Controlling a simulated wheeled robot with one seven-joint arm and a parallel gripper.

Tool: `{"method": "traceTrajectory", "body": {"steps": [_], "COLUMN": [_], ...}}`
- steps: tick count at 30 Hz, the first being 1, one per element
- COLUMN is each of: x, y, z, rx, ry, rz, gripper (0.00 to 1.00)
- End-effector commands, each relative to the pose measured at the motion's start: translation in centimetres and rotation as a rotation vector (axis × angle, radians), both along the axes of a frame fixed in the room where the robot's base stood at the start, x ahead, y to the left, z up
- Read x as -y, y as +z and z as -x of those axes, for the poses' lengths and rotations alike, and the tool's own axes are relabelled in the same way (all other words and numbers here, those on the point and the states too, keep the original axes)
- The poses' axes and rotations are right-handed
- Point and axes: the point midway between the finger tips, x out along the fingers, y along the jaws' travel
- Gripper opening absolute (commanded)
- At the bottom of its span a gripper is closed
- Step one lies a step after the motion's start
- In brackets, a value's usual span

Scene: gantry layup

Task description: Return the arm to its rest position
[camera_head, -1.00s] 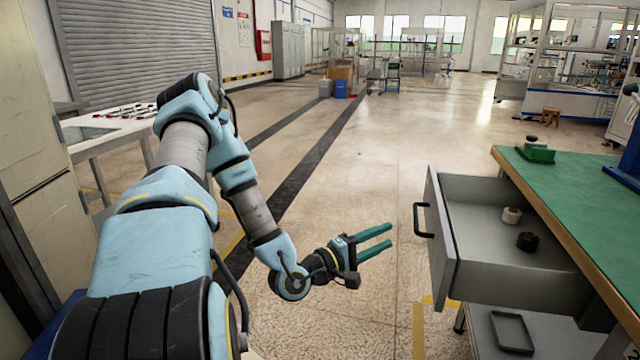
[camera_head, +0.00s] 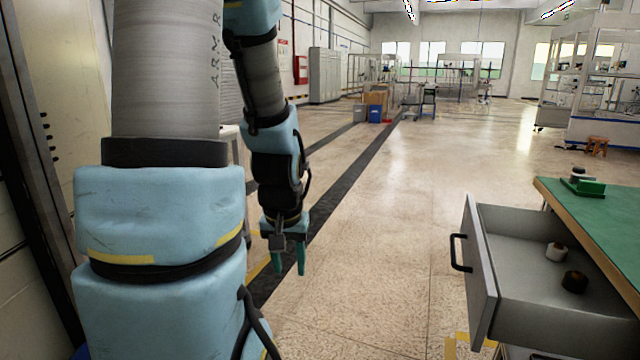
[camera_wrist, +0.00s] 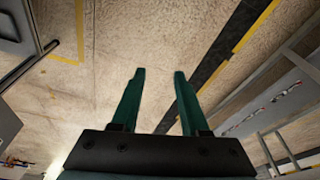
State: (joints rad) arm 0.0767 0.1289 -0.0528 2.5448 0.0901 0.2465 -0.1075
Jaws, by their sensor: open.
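My gripper (camera_head: 289,270) hangs below my raised arm with its green fingers pointing down, over the floor left of the open drawer (camera_head: 545,258). In the wrist view its two fingers (camera_wrist: 156,75) are apart, with only floor between them, and it holds nothing. It is clear of the drawer and the workbench (camera_head: 610,215).
A green holder (camera_head: 588,187) with a dark roll stands on the bench. Open floor (camera_head: 375,250) lies between my arm and the drawer.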

Motion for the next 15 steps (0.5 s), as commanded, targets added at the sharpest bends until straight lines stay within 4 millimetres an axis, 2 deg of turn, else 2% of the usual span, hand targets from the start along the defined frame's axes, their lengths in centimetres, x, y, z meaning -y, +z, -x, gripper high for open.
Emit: {"method": "traceTrajectory", "body": {"steps": [1, 5, 6, 11, 15], "x": [-0.3, -0.6, -0.6, -0.6, -0.6], "y": [1.0, 2.7, 4.1, 7.1, 10.2], "z": [0.9, 3.6, 3.5, 3.5, 3.4], "rx": [-0.017, -0.083, -0.086, -0.086, -0.085], "ry": [0.003, 0.006, 0.004, 0.005, 0.005], "rz": [-0.002, 0.009, 0.007, 0.005, 0.005], "gripper": [0.45, 0.45, 0.45, 0.45, 0.45]}}
